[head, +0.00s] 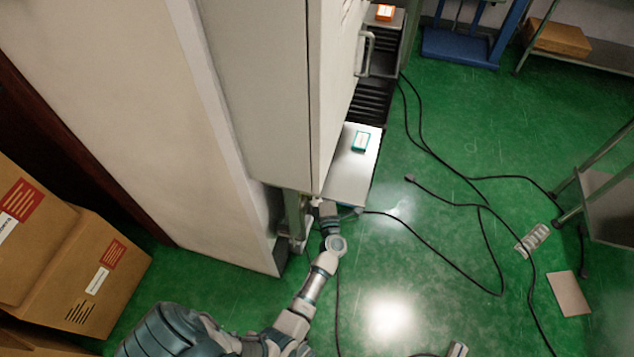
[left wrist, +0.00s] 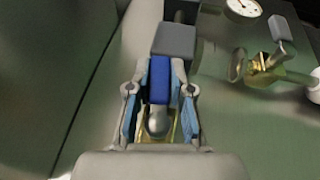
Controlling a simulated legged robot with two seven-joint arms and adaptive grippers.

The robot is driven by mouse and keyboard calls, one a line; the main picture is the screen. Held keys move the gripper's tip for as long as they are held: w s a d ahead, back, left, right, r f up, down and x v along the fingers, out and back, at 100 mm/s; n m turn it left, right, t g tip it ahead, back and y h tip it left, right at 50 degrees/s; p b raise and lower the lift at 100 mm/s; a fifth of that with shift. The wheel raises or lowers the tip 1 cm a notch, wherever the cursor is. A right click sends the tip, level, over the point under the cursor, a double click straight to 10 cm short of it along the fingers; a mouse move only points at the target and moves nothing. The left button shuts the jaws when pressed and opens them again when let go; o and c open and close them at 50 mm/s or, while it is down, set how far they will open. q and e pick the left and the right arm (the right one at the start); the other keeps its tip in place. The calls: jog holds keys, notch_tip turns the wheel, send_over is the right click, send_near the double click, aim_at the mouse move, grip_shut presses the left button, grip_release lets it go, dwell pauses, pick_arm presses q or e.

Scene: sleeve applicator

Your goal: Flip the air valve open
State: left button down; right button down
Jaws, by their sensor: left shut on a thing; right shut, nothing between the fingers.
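In the left wrist view, my left gripper (left wrist: 159,100) is shut around a blue lever (left wrist: 160,78), which looks like the air valve's handle. A finger lies along each side of it. A rounded grey end and some brass show below the lever, and a grey block (left wrist: 175,42) sits beyond it. The valve body is mostly hidden. In the head view, my left arm reaches up to the lower front corner of the tall machine (head: 262,90), where its gripper is hard to make out. My right gripper (head: 457,349) is shut and empty at the bottom edge.
A brass fitting with a grey lever (left wrist: 265,65) and a round gauge (left wrist: 243,8) are right of my left gripper. A teal-edged box (head: 361,141) lies on the machine's shelf (head: 350,178). Black cables (head: 440,250) cross the green floor. Cartons (head: 85,270) stand at the left.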

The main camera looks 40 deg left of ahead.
pick_arm(q)
jog(key=shift+w+r+m+g+h+p, duration=0.15)
jog(key=shift+m+g+h+p, duration=0.25)
jog(key=shift+p, duration=0.85)
jog(key=shift+f+h+p, duration=0.4)
jog(key=shift+p, duration=0.65)
jog(key=shift+d+f, duration=0.1)
jog(key=shift+f, duration=0.1)
pick_arm(e)
jog(key=s+d+f+g+h, duration=0.1)
jog(key=f+g, duration=0.4)
jog(key=f, duration=0.1)
jog(key=s+d+f+g+h, duration=0.1)
jog(key=s+f+g, duration=0.1)
jog(key=f+g, duration=0.3)
jog(key=shift+d+f+g, duration=0.25)
jog(key=shift+f+g, duration=0.15)
jog(key=shift+f, duration=0.55)
pick_arm(q)
jog(key=c, duration=1)
grip_release()
jog(key=shift+f, duration=0.1)
jog(key=shift+c, duration=0.2)
